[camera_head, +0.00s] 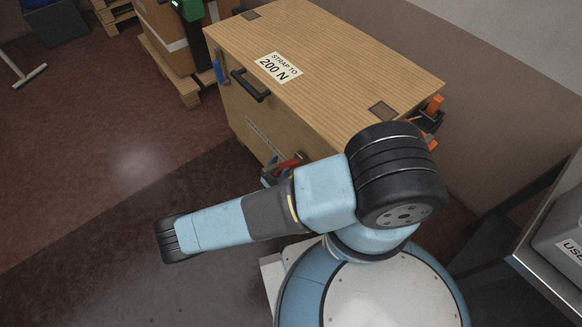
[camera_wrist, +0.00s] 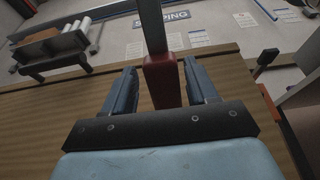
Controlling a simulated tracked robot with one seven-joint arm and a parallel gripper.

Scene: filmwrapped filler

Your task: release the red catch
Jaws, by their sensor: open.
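The red catch (camera_head: 288,163) is on the near side of the wooden crate (camera_head: 330,60), low and partly hidden behind my arm in the head view. In the wrist view a red lever end (camera_wrist: 162,82) on a grey bar stands between my two fingers. My gripper (camera_wrist: 162,78) is open, one blue-grey finger on each side of the red piece, with a visible gap on both sides. I cannot tell how far the red piece reaches in depth between the fingers. In the head view my gripper is mostly hidden by my arm.
The crate also carries a blue catch (camera_head: 218,71), a black handle (camera_head: 250,87) and orange-handled hardware (camera_head: 434,105) at its right end. A bench (camera_head: 545,255) is at right.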

